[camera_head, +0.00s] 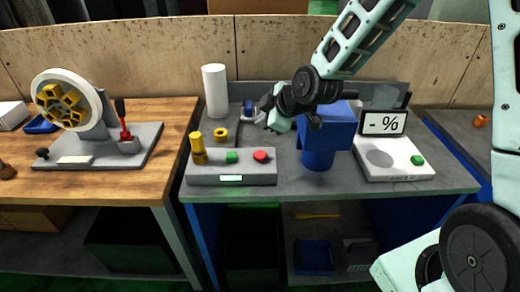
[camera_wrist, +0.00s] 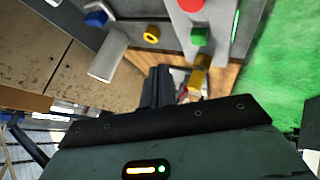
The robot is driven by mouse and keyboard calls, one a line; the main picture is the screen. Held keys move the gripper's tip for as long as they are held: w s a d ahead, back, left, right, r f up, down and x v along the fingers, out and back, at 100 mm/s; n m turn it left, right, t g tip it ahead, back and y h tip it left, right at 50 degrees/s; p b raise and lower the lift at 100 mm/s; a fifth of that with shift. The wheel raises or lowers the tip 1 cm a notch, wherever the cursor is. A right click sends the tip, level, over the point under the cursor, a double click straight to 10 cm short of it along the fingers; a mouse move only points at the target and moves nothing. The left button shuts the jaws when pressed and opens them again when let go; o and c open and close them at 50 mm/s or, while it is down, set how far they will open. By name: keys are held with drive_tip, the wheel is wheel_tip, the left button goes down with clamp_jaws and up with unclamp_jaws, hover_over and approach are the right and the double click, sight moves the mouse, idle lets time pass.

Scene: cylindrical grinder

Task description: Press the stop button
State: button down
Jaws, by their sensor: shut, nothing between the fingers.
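The red button (camera_head: 261,156) sits on top of the grey control box (camera_head: 205,180), to the right of the green button (camera_head: 232,156). In the wrist view the red button (camera_wrist: 191,4) is cut by the top edge, with the green button (camera_wrist: 199,36) just below it. My gripper (camera_head: 264,104) is above and behind the box, apart from both buttons. In the wrist view my gripper's dark fingers (camera_wrist: 157,78) are together, with nothing between them.
A yellow post (camera_head: 197,148) stands at the box's left end. Behind are a yellow ring (camera_head: 220,134) and a white cylinder (camera_head: 215,90). A blue container (camera_head: 318,150) and a white scale (camera_head: 395,172) stand to the right. A grinding wheel (camera_head: 82,82) is on the left table.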

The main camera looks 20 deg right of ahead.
sight(263, 156)
drive_tip(key=shift+w+d, duration=0.1)
idle(0.3)
wheel_tip(263, 156, down, 9)
drive_tip(key=b, duration=0.7)
drive_tip(key=shift+r, duration=0.1)
idle(1.7)
drive_tip(key=shift+f+b, duration=0.35)
drive_tip(key=shift+f, duration=0.05)
drive_tip(key=shift+f+b, duration=0.55)
idle(0.7)
drive_tip(key=shift+r, duration=0.15)
drive_tip(key=shift+r+p, duration=0.7)
drive_tip(key=shift+r, duration=0.1)
